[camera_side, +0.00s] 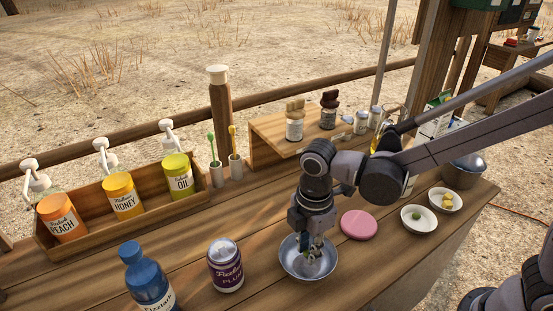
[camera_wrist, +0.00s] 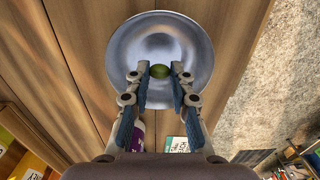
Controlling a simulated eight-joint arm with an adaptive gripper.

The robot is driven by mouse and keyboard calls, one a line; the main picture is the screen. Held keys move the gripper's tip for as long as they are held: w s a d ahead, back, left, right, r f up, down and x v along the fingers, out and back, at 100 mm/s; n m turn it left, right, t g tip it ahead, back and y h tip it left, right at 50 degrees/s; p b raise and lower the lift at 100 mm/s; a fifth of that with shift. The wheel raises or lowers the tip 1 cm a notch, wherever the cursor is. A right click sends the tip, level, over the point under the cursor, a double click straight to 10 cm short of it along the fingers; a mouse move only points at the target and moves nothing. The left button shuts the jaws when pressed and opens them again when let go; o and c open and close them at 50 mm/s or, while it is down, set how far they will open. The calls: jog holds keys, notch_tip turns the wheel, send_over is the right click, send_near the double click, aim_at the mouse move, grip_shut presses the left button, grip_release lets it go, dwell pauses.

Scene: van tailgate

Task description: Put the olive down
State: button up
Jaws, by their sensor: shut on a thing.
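A small green olive (camera_wrist: 160,71) sits between my fingertips in the wrist view. My gripper (camera_wrist: 160,79) is shut on it; in the side view my gripper (camera_side: 312,258) points down into a round metal bowl (camera_side: 290,268). The bowl also shows in the wrist view (camera_wrist: 125,48), with the olive in front of its inside. I cannot tell whether the olive touches the bowl. In the side view the olive is too small and covered by the fingers to make out.
A purple can (camera_side: 225,265) and a blue bottle (camera_side: 146,275) stand left of the bowl. A pink disc (camera_side: 359,225) lies to its right, then a white dish (camera_side: 408,224) holding something green and another with yellow pieces (camera_side: 446,201). A wooden jar rack (camera_side: 90,230) is at left.

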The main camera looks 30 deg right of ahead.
jog(key=shift+f, duration=0.5)
jog(key=o, duration=0.7)
jog(key=shift+r, duration=3.55)
